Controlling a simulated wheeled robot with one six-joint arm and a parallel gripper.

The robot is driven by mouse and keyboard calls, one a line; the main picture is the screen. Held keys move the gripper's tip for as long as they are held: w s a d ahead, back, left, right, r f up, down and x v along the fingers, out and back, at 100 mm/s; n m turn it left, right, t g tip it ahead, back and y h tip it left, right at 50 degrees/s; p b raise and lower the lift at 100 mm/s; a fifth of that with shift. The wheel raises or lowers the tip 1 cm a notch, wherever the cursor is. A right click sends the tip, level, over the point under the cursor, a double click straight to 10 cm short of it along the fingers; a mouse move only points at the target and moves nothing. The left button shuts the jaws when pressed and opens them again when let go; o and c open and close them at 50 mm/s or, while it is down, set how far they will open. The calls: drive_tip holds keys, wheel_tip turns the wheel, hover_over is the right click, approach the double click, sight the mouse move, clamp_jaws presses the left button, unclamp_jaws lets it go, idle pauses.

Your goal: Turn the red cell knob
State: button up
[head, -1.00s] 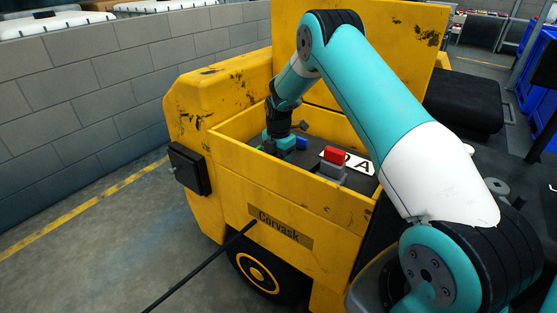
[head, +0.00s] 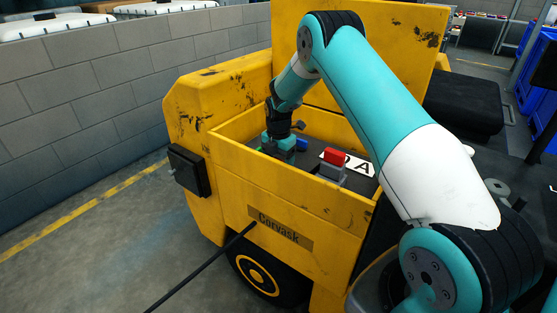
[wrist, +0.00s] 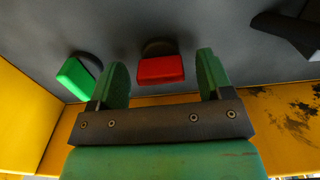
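The red knob (wrist: 160,70) sits on a dark round base on the grey panel. In the wrist view it lies between the two green fingers of my gripper (wrist: 161,62). The fingers are open, with a gap visible on each side of the knob. In the head view my gripper (head: 279,146) is down inside the yellow compartment of the vehicle, and I cannot make out this knob behind it there.
A green knob (wrist: 80,78) is just left of the left finger. A black part (wrist: 288,34) is at the right. In the head view a red block on a grey base (head: 334,157) stands beside a white label (head: 362,166). Yellow walls (head: 290,180) enclose the compartment.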

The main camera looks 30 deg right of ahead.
wheel_tip(320, 180, up, 17)
drive_tip(key=b, duration=0.1)
drive_tip(key=shift+r, duration=0.2)
idle(0.4)
idle(0.3)
